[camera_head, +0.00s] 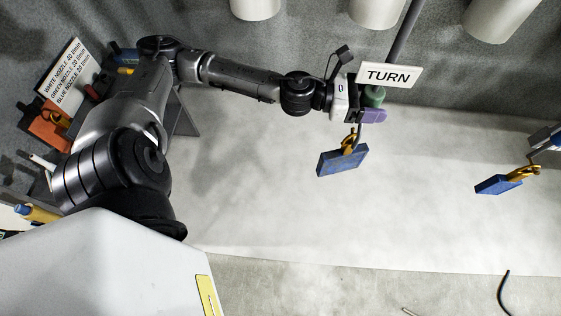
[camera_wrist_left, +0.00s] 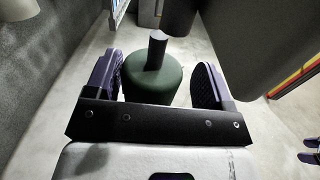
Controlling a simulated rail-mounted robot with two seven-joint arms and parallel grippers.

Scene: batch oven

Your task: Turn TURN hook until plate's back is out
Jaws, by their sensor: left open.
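The TURN sign (camera_head: 388,75) hangs beside a dark rod at the upper middle of the head view. Below it is a green knob (camera_head: 375,95), which also shows in the left wrist view (camera_wrist_left: 152,82). A blue plate (camera_head: 343,160) hangs tilted from a gold hook (camera_head: 349,141) under the knob. I cannot tell which face of the plate is its back. My left gripper (camera_head: 371,106) is open, with its purple fingers on either side of the knob. In the wrist view the left gripper (camera_wrist_left: 158,80) shows a gap beside the right finger.
Another blue plate (camera_head: 496,185) hangs from a gold hook at the right. A nozzle label board (camera_head: 70,75) and coloured tools stand at the far left. White cylinders (camera_head: 378,10) hang along the top. The pale floor between the two plates is clear.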

